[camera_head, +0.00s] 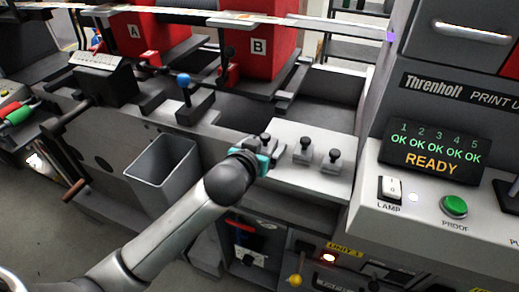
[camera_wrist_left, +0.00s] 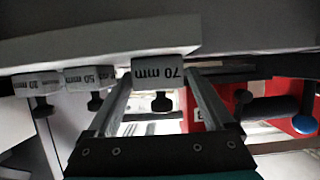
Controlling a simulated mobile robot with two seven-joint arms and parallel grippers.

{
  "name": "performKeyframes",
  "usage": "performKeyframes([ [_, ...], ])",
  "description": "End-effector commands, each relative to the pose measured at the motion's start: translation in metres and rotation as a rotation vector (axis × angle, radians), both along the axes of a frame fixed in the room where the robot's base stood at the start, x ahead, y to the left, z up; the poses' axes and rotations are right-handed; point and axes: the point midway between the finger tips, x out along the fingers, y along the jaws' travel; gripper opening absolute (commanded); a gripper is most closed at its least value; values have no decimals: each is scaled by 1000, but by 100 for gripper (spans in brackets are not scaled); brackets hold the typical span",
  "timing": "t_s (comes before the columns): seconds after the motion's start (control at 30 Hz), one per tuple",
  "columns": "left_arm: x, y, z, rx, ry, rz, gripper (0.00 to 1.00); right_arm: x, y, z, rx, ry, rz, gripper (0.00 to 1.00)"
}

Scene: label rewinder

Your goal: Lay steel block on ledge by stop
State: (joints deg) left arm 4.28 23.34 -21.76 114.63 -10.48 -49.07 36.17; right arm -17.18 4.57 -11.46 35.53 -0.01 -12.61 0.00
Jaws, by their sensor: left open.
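My left gripper (camera_head: 262,155) is at the left end of a light grey shelf (camera_head: 290,178) that carries three knobbed blocks. In the left wrist view, which looks inverted, the blocks are marked 70 mm (camera_wrist_left: 158,70), 50 mm (camera_wrist_left: 88,77) and 20 mm (camera_wrist_left: 37,83). The open fingers of the left gripper (camera_wrist_left: 158,88) reach to either side of the 70 mm block; I cannot tell whether they touch it. In the head view the gripper partly hides this block (camera_head: 265,138). The other two blocks (camera_head: 303,150) (camera_head: 332,161) stand to its right. I cannot make out the stop for certain.
A grey open bin (camera_head: 163,162) hangs left of my left arm. A blue-knobbed lever (camera_head: 184,82) stands behind it. Red units A (camera_head: 135,32) and B (camera_head: 257,47) are at the back. The print console (camera_head: 433,145) reading READY stands close on the right.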

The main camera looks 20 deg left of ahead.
Motion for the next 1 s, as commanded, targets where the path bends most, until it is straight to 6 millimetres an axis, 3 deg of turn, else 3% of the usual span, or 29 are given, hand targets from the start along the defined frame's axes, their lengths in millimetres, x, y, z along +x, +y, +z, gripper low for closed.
performKeyframes([
  [0.17,-18,0,8,-1,1,-2,86,0,0,5,0,0,0,50],
  [0.6,-89,3,37,-1,1,-1,86,0,0,17,0,0,0,50],
  [0.8,-106,4,44,0,1,0,86,0,0,18,0,0,0,50],
  [1.0,-111,4,46,1,0,0,86,0,0,19,0,0,0,50],
])
